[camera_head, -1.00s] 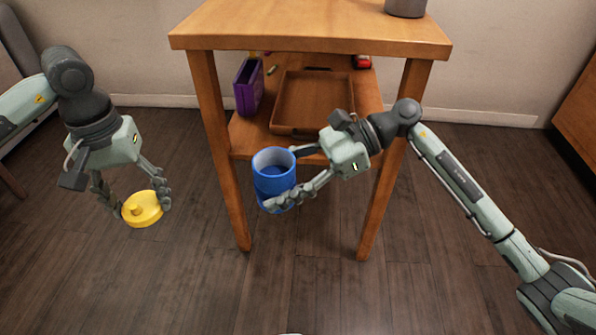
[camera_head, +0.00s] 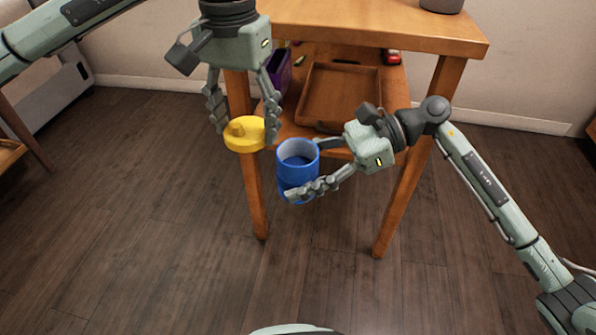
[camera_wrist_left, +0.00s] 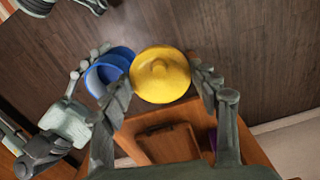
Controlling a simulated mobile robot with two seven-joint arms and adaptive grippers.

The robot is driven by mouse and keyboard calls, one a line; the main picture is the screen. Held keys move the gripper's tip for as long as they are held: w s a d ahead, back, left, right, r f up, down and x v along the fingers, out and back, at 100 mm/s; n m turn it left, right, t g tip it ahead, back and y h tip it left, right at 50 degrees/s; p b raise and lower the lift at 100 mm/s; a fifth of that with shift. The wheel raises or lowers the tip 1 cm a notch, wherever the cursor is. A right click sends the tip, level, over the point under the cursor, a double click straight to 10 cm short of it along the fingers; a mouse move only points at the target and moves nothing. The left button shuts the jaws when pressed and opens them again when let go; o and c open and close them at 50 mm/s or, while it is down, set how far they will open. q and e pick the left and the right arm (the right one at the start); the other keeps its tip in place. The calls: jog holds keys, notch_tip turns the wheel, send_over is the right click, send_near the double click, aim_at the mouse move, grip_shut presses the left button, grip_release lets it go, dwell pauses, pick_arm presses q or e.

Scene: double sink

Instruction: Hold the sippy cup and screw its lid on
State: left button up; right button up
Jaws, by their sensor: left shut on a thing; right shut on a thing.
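The yellow lid (camera_head: 246,136), with a small spout on top, is held by my left gripper (camera_head: 245,128), which points down. The lid also shows in the left wrist view (camera_wrist_left: 160,76), between the fingers. The blue sippy cup (camera_head: 297,172) is upright with its open top showing. My right gripper (camera_head: 318,168) is shut around it from the right. In the head view the lid is to the left of the cup and a little higher, apart from its rim. In the left wrist view the cup (camera_wrist_left: 106,72) shows just left of the lid, partly behind a finger.
A wooden table (camera_head: 390,40) stands behind the grippers, with a grey container (camera_head: 441,5) on top. Its lower shelf holds a brown tray (camera_head: 340,95), a purple box (camera_head: 279,70) and a small red thing (camera_head: 392,57). The floor in front is clear.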

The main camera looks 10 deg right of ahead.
aim_at(297, 172)
pick_arm(q)
jog(key=s+d+r+m, duration=0.2)
jog(key=d+r, duration=0.4)
jog(key=d, duration=0.1)
jog(key=shift+s+d+m, duration=0.25)
jog(key=shift+s+m, duration=0.1)
jog(key=shift+m, duration=0.05)
jog(key=shift+f, duration=2)
jog(key=shift+f, duration=0.85)
jog(key=shift+f, duration=0.6)
jog(key=m, duration=0.6)
jog(key=shift+m, duration=0.4)
